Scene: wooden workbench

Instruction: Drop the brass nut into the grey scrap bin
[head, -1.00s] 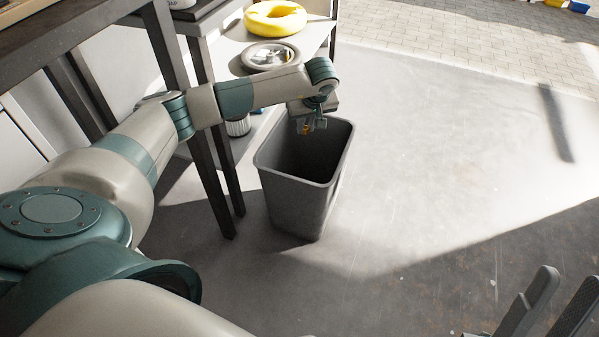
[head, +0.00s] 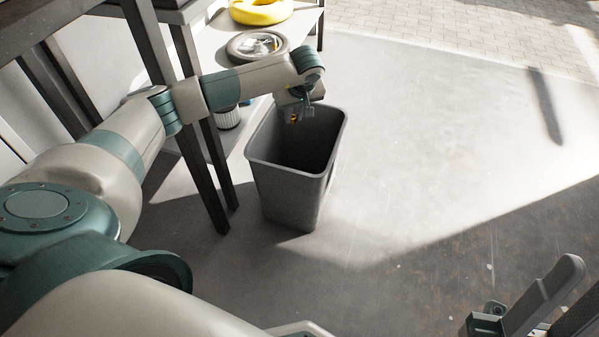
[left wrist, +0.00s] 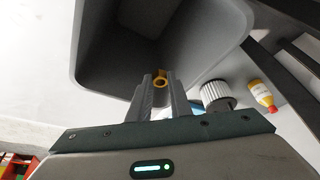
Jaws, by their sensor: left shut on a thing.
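The grey scrap bin (head: 290,185) stands upright on the floor beside the bench legs, and it also shows in the left wrist view (left wrist: 95,60). My left gripper (head: 296,117) is over the bin's opening, near its far rim. It is shut on the brass nut (left wrist: 160,80), a small yellow ring between the fingertips (left wrist: 160,88). In the head view the nut (head: 294,119) is a tiny gold spot under the gripper. The bin's inside is dark. Part of my right gripper (head: 535,305) shows at the lower right; its fingertips and opening are not clear.
A shelf left of the bin holds a yellow ring-shaped thing (head: 262,10), a round dish (head: 257,46) and a white ribbed cylinder (head: 228,117). Dark bench legs (head: 205,175) stand close by. A red and yellow bottle (left wrist: 262,94) shows in the left wrist view. The floor at right is open.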

